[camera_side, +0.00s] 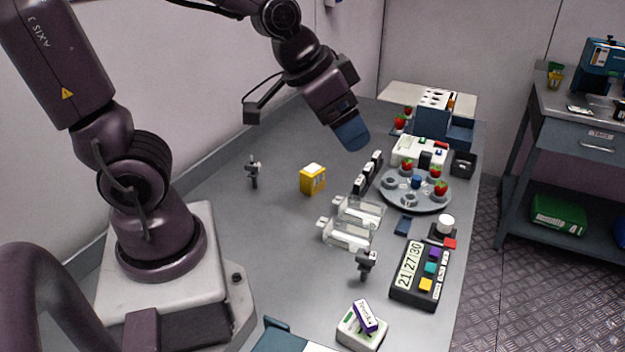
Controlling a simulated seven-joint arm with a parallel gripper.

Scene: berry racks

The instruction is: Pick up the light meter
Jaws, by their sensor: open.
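No thing here carries a label I can read as a light meter, so I cannot tell for sure which one it is. A small yellow block with a white top (313,179) stands upright on the grey bench, left of the clear racks. A dark blue handheld piece (403,225) lies flat right of the racks. A white round-topped piece on a dark base (446,225) stands near the right edge. My gripper (352,134) is open, high above the bench, up and right of the yellow block and apart from everything. Its blue end hides its fingers' detail.
Clear racks (350,234) stand mid-bench. A round grey tray (414,201) holds strawberries. A black panel with coloured blocks (420,274) and a white device (361,326) are in front. Small dark stands (254,172) rise from the bench. The left bench area is mostly free.

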